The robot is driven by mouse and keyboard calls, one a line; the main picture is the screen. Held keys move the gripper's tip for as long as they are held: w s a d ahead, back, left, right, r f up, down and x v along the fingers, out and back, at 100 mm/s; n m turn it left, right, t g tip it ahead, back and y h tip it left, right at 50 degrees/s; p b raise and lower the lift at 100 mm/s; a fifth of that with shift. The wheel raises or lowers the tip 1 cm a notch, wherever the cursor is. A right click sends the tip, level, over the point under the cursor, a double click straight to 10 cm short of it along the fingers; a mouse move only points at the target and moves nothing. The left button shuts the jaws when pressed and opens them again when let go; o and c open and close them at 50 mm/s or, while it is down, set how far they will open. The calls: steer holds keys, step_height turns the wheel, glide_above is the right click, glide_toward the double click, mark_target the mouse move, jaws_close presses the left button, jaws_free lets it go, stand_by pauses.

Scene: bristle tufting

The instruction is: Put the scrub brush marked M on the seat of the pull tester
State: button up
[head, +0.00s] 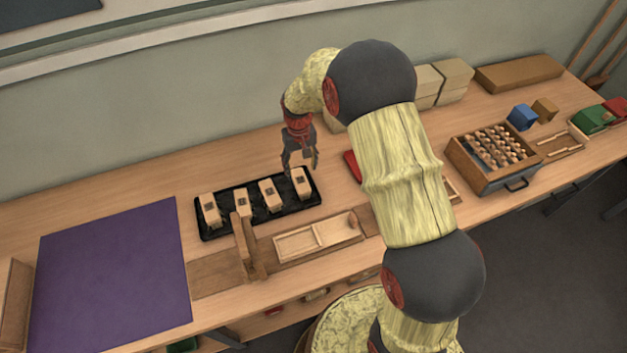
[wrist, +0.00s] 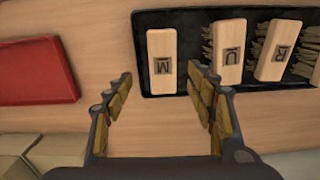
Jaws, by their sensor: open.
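The scrub brush marked M (wrist: 162,62) is a pale wooden block at the end of the black tray (wrist: 190,16). In the head view it appears to be the rightmost block (head: 302,184). Brushes marked U (wrist: 229,52) and R (wrist: 276,50) stand beside it, with bristles showing. My gripper (head: 301,163) is open and empty above the tray's right end.
A purple mat (head: 110,275) lies at the left. A red box (wrist: 36,72) lies near the tray. A wooden case with pegs (head: 492,155) and blue block (head: 522,117) are at the right. Pale boxes (head: 452,80) stand at the back. My arm hides part of the bench.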

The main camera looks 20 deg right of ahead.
mark_target(300, 179)
steer(key=f, duration=0.2)
steer(key=f+b, duration=0.1)
steer(key=f, duration=0.4)
steer(key=shift+a+f+b, duration=0.25)
steer(key=shift+f+b, duration=0.15)
steer(key=c, duration=0.4)
steer(key=c, duration=1.1)
steer(key=shift+o, duration=0.2)
steer(key=shift+r, duration=0.1)
steer(key=shift+r, duration=0.55)
step_height(300, 179, up, 2)
steer(key=shift+r+p, duration=0.15)
steer(key=shift+p, duration=0.5)
steer(key=s+r, duration=0.2)
steer(key=r, duration=0.1)
steer(key=s+r+p, duration=0.1)
steer(key=s+r, duration=0.2)
steer(key=shift+s+r, duration=0.1)
steer(key=shift+s, duration=0.05)
steer(key=s+r+p, duration=0.1)
steer(key=s+r, duration=0.2)
steer(key=s, duration=0.5)
steer(key=shift+s+r+p, duration=0.15)
steer(key=shift+s+p, duration=0.15)
steer(key=shift+s, duration=0.1)
